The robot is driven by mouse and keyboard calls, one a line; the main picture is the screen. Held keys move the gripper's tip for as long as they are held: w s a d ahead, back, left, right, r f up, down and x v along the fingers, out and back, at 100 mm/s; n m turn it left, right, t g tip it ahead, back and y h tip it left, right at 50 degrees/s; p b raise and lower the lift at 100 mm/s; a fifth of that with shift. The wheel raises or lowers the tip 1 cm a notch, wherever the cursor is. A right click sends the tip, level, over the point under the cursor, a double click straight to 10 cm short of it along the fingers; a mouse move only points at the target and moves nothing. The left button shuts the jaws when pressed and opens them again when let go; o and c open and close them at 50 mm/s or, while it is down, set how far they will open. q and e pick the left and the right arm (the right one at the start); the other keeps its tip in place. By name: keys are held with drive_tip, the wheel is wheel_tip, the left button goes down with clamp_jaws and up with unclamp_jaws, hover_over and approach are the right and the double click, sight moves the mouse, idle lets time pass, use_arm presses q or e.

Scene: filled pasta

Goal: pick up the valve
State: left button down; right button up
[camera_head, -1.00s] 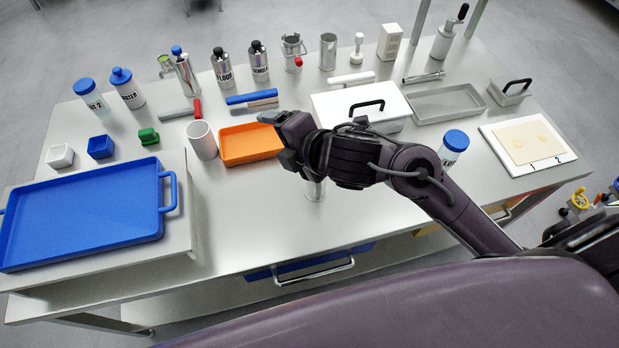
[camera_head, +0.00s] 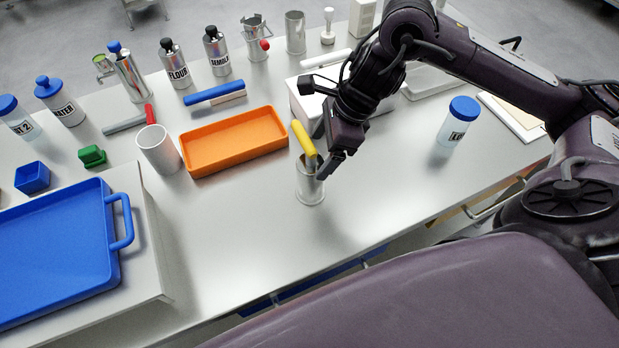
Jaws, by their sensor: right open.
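I cannot make out with certainty which thing here is the valve. A yellow-handled tool (camera_head: 303,139) stands tilted in a small metal cup (camera_head: 310,187) near the table's front edge. My right gripper (camera_head: 325,151) is open, pointing down just right of the yellow handle and above the cup. In this view its fingers overlap the tool's edge; I cannot tell whether they touch it. Nothing shows held in it. My left gripper is not in view.
An orange tray (camera_head: 235,141), a white cup (camera_head: 158,149) and a blue tray (camera_head: 58,250) stand to the left. A blue-lidded jar (camera_head: 458,122) is right of my gripper. Labelled bottles line the back. The table front between blue tray and metal cup is clear.

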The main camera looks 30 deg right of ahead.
sight(311, 163)
drive_tip(key=x, duration=0.2)
drive_tip(key=p+x, duration=0.1)
drive_tip(key=x, duration=0.2)
drive_tip(key=shift+a, duration=0.25)
drive_tip(key=shift+r, duration=0.1)
clamp_jaws()
